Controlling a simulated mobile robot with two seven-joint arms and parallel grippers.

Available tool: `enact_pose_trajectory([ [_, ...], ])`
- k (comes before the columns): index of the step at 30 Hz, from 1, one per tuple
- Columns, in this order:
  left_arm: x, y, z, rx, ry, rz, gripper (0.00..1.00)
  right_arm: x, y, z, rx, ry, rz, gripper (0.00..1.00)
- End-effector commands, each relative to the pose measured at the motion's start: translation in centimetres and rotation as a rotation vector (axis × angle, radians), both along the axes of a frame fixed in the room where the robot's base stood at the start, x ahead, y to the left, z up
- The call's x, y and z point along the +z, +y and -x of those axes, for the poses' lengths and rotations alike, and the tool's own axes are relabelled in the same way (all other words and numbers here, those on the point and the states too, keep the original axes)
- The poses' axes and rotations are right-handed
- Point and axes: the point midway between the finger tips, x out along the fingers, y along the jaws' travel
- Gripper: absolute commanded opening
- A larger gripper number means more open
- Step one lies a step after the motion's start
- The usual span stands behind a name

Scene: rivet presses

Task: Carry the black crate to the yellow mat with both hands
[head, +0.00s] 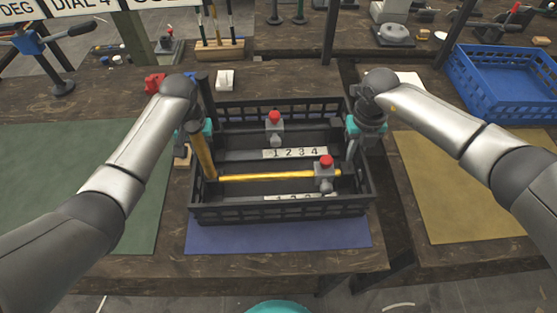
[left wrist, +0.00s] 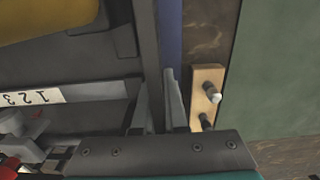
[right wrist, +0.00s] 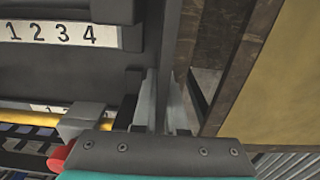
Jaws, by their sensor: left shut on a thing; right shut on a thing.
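The black crate (head: 280,213) is at the middle of the head view, above or on the blue mat (head: 280,236); I cannot tell if it touches. Inside are two grey devices with red knobs, a yellow bar and white strips numbered 1 2 3 4. My left gripper (head: 202,150) is shut on the crate's left wall, which runs between its fingers in the left wrist view (left wrist: 157,110). My right gripper (head: 355,145) is shut on the right wall, also seen in the right wrist view (right wrist: 165,115). The yellow mat (head: 465,195) lies to the right, partly behind my right arm.
A gap separates the crate's table from the yellow mat's table. A green mat (head: 80,165) lies at left. A wooden block with pegs (left wrist: 207,95) stands close beside the crate's left wall. A blue crate (head: 500,85) stands behind the yellow mat. The yellow mat looks bare.

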Motion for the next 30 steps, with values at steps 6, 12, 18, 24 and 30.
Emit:
enact_pose_trajectory([
  [6,0.1,0.0,-0.1,0.0,-0.002,0.001,0.0,0.1,0.0,-0.1,0.0,-0.002,0.0,0.0],
  [12,0.3,0.0,-0.3,0.0,-0.007,0.002,0.0,0.3,0.1,-0.2,0.0,-0.006,-0.002,0.0],
  [18,0.6,0.0,-0.2,0.0,-0.006,0.003,0.0,0.5,0.1,-0.2,0.0,-0.005,-0.002,0.0],
  [24,1.4,0.0,-0.2,0.0,-0.006,0.003,0.0,1.3,0.0,-0.2,0.0,-0.004,-0.001,0.0],
  [30,2.7,-0.1,-0.2,0.0,-0.005,0.003,0.0,2.6,0.0,-0.1,0.0,-0.004,-0.001,0.0],
])
